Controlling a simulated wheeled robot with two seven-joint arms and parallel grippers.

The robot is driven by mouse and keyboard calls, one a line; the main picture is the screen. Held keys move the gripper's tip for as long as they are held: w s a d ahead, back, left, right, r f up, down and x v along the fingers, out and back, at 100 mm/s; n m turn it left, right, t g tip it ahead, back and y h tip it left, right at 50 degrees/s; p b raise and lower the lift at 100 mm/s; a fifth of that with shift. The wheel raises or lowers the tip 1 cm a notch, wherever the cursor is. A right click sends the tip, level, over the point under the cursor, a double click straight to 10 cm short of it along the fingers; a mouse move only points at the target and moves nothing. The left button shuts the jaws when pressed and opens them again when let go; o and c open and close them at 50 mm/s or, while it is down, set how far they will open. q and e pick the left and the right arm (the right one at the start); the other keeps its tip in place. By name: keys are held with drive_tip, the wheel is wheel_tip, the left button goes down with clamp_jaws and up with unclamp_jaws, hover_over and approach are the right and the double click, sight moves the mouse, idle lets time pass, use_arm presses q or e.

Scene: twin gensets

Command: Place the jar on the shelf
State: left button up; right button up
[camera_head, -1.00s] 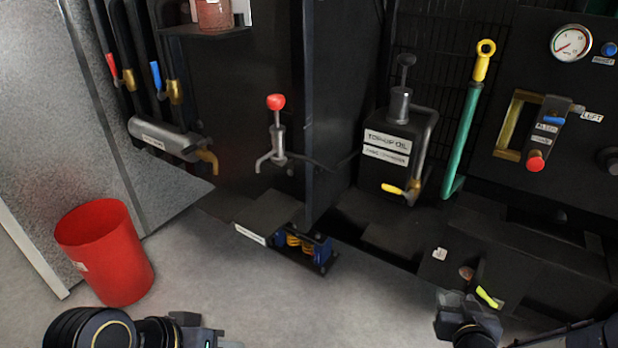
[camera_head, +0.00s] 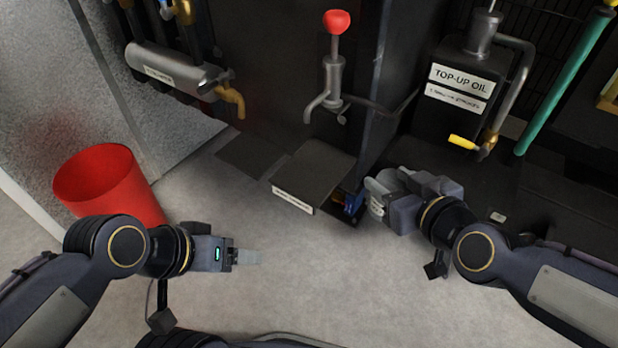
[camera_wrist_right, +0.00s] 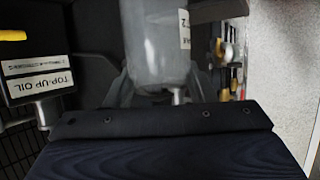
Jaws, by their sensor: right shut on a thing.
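A clear greyish jar (camera_wrist_right: 152,45) with a white label shows in the right wrist view between the fingers of my right gripper (camera_wrist_right: 150,85). In the head view the right gripper (camera_head: 381,190) is shut on the jar (camera_head: 376,207), whose body is mostly hidden by the fingers. It is held beside the right edge of a low dark platform (camera_head: 318,172) with a white front label. I cannot tell whether this platform is the shelf. My left gripper (camera_head: 245,257) is above the floor at lower left, with nothing visible in it; its opening is unclear.
A red bin (camera_head: 105,185) stands at left. A red-knobbed hand pump (camera_head: 335,80) is behind the platform. The top-up oil tank (camera_head: 460,85) and a green lever (camera_head: 565,80) stand at right. Grey floor (camera_head: 300,270) is clear in front.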

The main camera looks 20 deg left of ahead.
drive_tip(key=s+a+r+n+y, duration=0.1)
drive_tip(key=s+a+r, duration=0.1)
drive_tip(key=s, duration=0.1)
drive_tip(key=n+g+y, duration=0.1)
drive_tip(key=g, duration=0.1)
hover_over(307, 175)
drive_tip(key=shift+f, duration=1.55)
drive_tip(key=o, duration=1)
drive_tip(key=shift+o, duration=0.2)
drive_tip(key=shift+r, duration=0.2)
